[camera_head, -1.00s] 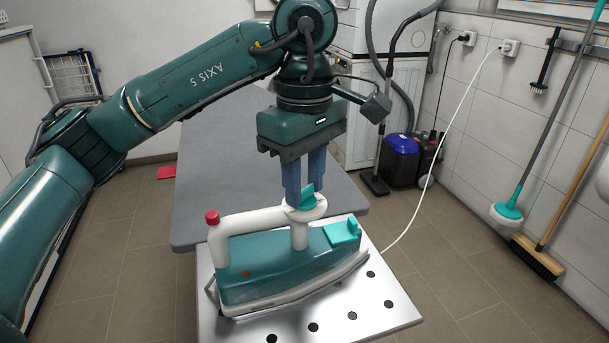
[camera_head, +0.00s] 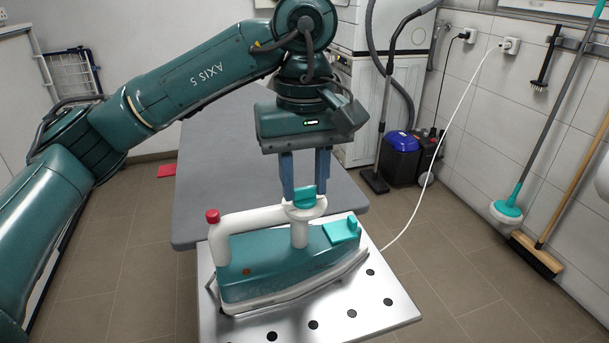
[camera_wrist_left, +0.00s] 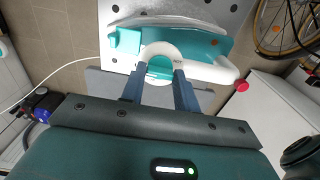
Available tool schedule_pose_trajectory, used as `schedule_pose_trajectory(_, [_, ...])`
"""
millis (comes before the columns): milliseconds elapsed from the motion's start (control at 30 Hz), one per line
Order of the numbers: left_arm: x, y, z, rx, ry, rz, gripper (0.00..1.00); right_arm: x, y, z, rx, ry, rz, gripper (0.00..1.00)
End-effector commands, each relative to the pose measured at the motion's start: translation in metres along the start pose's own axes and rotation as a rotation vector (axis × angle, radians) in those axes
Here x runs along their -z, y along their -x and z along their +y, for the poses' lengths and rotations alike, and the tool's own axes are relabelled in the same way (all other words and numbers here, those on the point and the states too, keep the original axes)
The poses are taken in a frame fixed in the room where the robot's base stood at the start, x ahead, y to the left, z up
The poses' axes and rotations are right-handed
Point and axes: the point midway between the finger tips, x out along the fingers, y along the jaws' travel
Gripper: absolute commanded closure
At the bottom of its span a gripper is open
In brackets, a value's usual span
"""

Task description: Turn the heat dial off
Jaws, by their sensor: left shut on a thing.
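A teal and white iron (camera_head: 275,268) stands on a metal rest plate with black holes. The teal heat dial (camera_head: 304,200) sits on a white round mount at the end of the iron's white handle. My left gripper (camera_head: 306,190) points down from above and is shut on the dial, one blue finger on each side. In the left wrist view the dial (camera_wrist_left: 160,68) shows between the two fingertips (camera_wrist_left: 158,80). Part of the dial is hidden by the fingers. My right gripper is not in view.
The perforated rest plate (camera_head: 385,308) is at the end of a grey ironing board (camera_head: 220,165). A white cord (camera_head: 440,185) runs from the iron to a wall socket. A vacuum cleaner (camera_head: 402,158) stands behind. A mop and a broom lean at the right wall.

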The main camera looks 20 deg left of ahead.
Motion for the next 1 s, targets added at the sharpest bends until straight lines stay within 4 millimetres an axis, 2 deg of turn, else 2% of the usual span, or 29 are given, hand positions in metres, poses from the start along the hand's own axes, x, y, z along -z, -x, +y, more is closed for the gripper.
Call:
schedule_pose_trajectory(333, [0.000, 0.001, 0.000, -0.003, -0.003, 0.002, 0.92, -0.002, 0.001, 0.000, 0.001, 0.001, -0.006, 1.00])
schedule_pose_trajectory(367, [0.000, 0.001, 0.000, -0.002, -0.003, 0.002, 0.68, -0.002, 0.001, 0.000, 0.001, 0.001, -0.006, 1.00])
schedule_pose_trajectory(600, [0.000, 0.001, 0.000, -0.001, -0.002, 0.001, 0.48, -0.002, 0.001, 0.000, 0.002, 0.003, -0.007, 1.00])
schedule_pose_trajectory(867, [0.000, 0.002, 0.000, -0.001, -0.002, 0.001, 0.47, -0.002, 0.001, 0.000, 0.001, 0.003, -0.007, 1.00])
schedule_pose_trajectory(1000, [0.001, 0.015, 0.000, -0.002, -0.001, 0.004, 0.47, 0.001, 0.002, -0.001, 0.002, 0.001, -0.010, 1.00])
